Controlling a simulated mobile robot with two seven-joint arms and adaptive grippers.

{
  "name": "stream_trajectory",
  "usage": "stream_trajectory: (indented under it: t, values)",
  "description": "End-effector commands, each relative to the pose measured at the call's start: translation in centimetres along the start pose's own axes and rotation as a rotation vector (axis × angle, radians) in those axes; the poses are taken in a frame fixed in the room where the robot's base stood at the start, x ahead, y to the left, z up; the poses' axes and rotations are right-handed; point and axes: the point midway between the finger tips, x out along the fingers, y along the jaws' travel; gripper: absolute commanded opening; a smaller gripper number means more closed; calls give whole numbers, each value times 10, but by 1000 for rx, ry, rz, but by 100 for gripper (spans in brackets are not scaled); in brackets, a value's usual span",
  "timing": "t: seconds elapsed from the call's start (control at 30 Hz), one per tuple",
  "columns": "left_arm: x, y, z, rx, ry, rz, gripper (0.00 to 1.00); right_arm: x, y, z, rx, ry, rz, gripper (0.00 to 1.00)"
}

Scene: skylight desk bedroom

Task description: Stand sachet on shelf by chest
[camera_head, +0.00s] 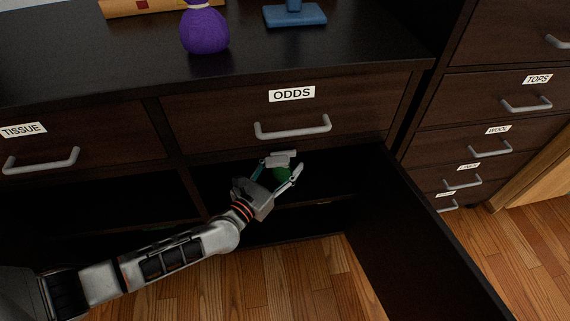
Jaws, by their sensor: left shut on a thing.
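My left gripper (288,166) reaches into the open compartment below the drawer labelled ODDS. It is shut on a small dark green thing (282,174), mostly hidden between the fingers; I cannot tell whether this is a sachet or whether it touches the shelf. The compartment's shelf (327,186) is dark and shows around the gripper. A purple sachet-like bag (204,32), tied at its neck, stands upright on the dark top of the cabinet. My right gripper is not in view.
An open dark door (415,250) stands to the right of the compartment. The ODDS drawer (290,122) is shut above it. A labelled drawer chest (490,120) stands at right. A blue-based object (294,15) and a tan box (150,6) sit on the cabinet top.

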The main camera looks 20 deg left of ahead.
Motion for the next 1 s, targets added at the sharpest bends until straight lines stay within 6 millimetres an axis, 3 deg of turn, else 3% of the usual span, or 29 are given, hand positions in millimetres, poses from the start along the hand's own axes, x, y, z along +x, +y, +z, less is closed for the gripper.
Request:
stream_trajectory:
  t: [0.27,0.3,0.33,0.77,1.0]
  values:
    - [1,0,0,1,-2,-1,26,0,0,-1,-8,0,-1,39]
    - [1,0,0,1,-2,-1,59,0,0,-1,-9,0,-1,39]
    - [1,0,0,1,-2,-1,66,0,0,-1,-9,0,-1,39]
    - [0,0,4,-1,-3,0,68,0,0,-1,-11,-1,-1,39]
    - [-37,0,5,2,-4,-1,68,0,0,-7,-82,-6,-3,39]
